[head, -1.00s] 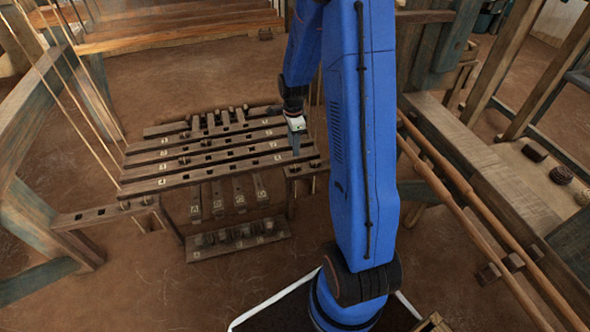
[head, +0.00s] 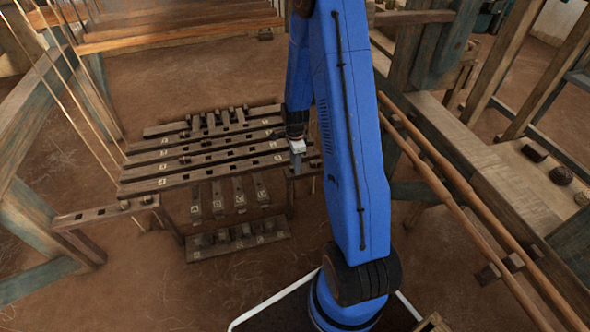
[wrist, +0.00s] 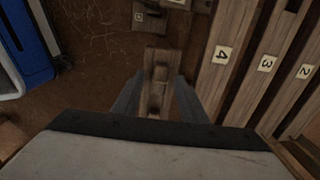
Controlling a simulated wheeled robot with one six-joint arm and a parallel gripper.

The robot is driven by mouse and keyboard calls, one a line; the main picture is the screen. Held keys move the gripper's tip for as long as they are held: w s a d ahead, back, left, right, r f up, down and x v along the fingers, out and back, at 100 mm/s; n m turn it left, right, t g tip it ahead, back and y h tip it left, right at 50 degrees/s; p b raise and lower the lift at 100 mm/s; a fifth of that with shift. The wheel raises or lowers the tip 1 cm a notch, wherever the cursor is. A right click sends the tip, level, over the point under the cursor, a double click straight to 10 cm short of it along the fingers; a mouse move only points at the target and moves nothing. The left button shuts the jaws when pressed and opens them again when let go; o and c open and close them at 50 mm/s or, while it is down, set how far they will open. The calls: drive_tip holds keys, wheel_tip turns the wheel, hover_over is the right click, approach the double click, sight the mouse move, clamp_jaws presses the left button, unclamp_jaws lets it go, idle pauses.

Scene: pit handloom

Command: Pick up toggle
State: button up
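My gripper (head: 298,165) hangs over the short wooden support rail at the right end of the numbered bars. In the wrist view my gripper (wrist: 157,98) has its two grey fingers apart, one on each side of that rail (wrist: 157,56). A small wooden piece, which looks like a toggle (wrist: 158,74), sits on the rail between the fingers. Another small raised part lies nearer to me. I cannot tell whether the fingers touch anything. In the head view my gripper covers most of this spot.
Long bars labelled with numbers (head: 205,160) lie close to the left of my gripper. Hanging pedals (head: 238,195) and a low block (head: 238,240) are below them. A left support rail (head: 105,213) stands across. Long round poles (head: 460,190) run along the right.

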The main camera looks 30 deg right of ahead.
drive_tip(key=shift+c, duration=0.6)
clamp_jaws()
